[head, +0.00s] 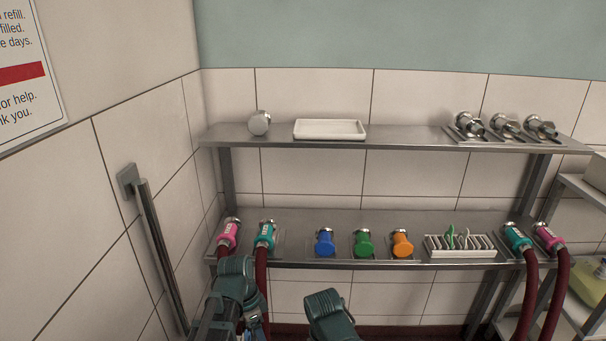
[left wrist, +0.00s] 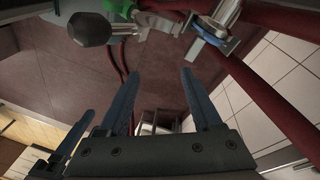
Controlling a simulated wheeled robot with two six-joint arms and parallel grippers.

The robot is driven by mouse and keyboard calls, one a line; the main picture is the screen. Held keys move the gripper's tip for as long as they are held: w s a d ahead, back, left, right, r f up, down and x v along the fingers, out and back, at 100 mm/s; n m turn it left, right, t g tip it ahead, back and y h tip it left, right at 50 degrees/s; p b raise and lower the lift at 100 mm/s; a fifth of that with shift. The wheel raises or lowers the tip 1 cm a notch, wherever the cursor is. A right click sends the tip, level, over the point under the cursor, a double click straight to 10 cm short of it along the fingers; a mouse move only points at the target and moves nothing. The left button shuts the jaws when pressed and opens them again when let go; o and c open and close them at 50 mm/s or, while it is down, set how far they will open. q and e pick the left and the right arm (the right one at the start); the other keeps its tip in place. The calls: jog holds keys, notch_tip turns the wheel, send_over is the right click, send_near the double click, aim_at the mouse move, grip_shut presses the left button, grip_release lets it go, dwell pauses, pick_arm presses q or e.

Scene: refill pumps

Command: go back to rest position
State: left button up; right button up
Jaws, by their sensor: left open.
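My left gripper (left wrist: 160,75) shows in the left wrist view with its two dark fingers apart and nothing between them. In the head view my left arm comes up at the lower left, with its teal end (head: 236,275) just below the lower shelf's front edge, close to the left hoses. The fingertips are hard to make out there. Another teal arm part of mine is at the bottom middle of the head view. A further dark finger (left wrist: 75,138) at the lower left of the left wrist view may be my right gripper; its jaw state is not shown.
The lower shelf (head: 300,220) holds pink (head: 228,233) and teal (head: 265,235) nozzles, blue (head: 325,242), green (head: 363,243) and orange (head: 402,243) pieces, a white rack (head: 460,252), and two right nozzles with hoses. The upper shelf (head: 400,136) holds a white tray (head: 330,129) and metal fittings.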

pick_arm(q)
jog(key=s+d+r+n+y+p, duration=0.3)
jog(key=s+d+r+n+p, duration=0.1)
jog(key=s+n, duration=0.4)
jog(key=shift+s+d+r+n+t, duration=0.3)
jog(key=shift+s+d+n, duration=0.1)
jog(key=shift+d, duration=0.35)
